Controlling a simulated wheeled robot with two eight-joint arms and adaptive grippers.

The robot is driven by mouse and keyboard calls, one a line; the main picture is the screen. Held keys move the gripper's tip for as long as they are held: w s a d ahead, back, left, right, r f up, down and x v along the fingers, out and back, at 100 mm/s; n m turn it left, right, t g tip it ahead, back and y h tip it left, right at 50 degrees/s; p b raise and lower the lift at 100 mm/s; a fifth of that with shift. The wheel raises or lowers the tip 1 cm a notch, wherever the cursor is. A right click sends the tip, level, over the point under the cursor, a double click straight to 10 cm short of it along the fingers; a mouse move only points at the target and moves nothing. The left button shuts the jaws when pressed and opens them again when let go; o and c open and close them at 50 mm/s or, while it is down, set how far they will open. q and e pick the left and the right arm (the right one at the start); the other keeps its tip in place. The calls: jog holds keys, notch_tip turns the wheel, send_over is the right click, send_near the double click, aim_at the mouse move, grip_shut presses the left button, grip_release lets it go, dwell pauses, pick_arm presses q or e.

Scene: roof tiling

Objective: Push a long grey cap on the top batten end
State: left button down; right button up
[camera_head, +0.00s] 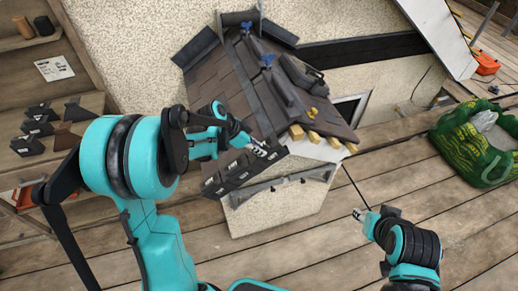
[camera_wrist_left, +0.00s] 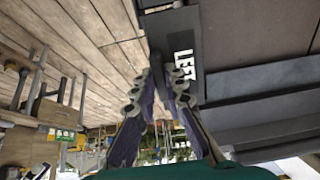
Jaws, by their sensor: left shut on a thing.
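My left gripper (camera_head: 264,152) is at the lower left edge of the model roof. It is shut on a dark grey piece (camera_wrist_left: 175,35) with a white LEFT label, which shows between and beyond the fingers (camera_wrist_left: 162,82) in the left wrist view. The piece is at the upper end of a row of dark, white-labelled pieces (camera_head: 232,178) along that edge; whether it is fully seated I cannot tell. Bare yellow batten ends (camera_head: 314,137) stick out at the lower right edge. My right gripper (camera_head: 362,213) is apart from the roof, over the deck; its jaws are too small to read.
Dark tiles (camera_head: 225,85) cover the roof, with two blue clamps (camera_head: 267,61) near the ridge. Several dark and brown caps (camera_head: 38,128) lie on a wooden shelf at the left. A green bag (camera_head: 475,140) lies at the right. The plank deck (camera_head: 330,250) in front is mostly clear.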

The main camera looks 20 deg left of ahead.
pick_arm(q)
jog(key=shift+w, duration=0.1)
dwell(0.3)
jog(key=c, duration=1.5)
grip_release()
jog(key=p+v, duration=0.3)
jog(key=v, duration=0.3)
jog(key=shift+p, duration=0.3)
